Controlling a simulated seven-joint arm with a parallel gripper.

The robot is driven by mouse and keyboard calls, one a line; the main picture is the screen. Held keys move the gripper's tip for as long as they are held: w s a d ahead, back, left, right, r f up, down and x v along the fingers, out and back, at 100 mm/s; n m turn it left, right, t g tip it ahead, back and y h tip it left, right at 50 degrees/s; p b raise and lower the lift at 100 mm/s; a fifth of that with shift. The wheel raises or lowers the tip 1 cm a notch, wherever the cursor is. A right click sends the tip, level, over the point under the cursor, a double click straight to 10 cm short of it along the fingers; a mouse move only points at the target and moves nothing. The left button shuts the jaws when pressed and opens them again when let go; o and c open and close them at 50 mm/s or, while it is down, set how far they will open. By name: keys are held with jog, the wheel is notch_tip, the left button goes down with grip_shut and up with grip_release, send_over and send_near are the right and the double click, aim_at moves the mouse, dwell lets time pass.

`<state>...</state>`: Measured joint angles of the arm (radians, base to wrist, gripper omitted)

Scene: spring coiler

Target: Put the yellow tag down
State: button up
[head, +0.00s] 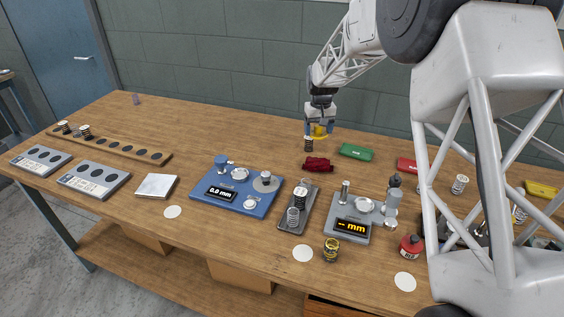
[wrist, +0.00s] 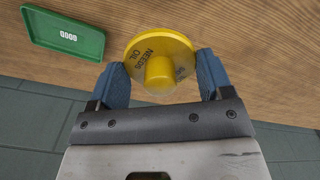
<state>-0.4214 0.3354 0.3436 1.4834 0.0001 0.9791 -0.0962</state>
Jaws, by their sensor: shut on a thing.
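The yellow tag (wrist: 152,48) is a round disc with a raised knob and dark lettering that seems to read "NEEDS OIL". My gripper (wrist: 160,78) is shut on it, with a blue finger on each side in the wrist view. In the head view, my gripper (head: 320,122) is over the back of the wooden table, and the yellow tag (head: 320,131) shows as a small yellow patch between the fingers. Just below it in that view is a dark spring (head: 309,145). I cannot tell how high the tag is above the wood.
A green "GOOD" tray (head: 356,152) lies right of my gripper; it also shows in the wrist view (wrist: 66,32). A dark red cloth (head: 318,164) and a red tray (head: 407,165) are near. Blue (head: 235,190) and grey (head: 350,228) gauges stand in front. Bare wood lies left of my gripper.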

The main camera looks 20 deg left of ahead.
jog(key=s+a+n, duration=0.3)
jog(key=s+a, duration=0.3)
jog(key=a, duration=0.5)
jog(key=shift+s+a, duration=0.15)
send_over(282, 161)
jog(key=shift+f, duration=2.5)
jog(key=shift+f, duration=2.5)
jog(key=shift+f, duration=0.15)
jog(key=o, duration=0.9)
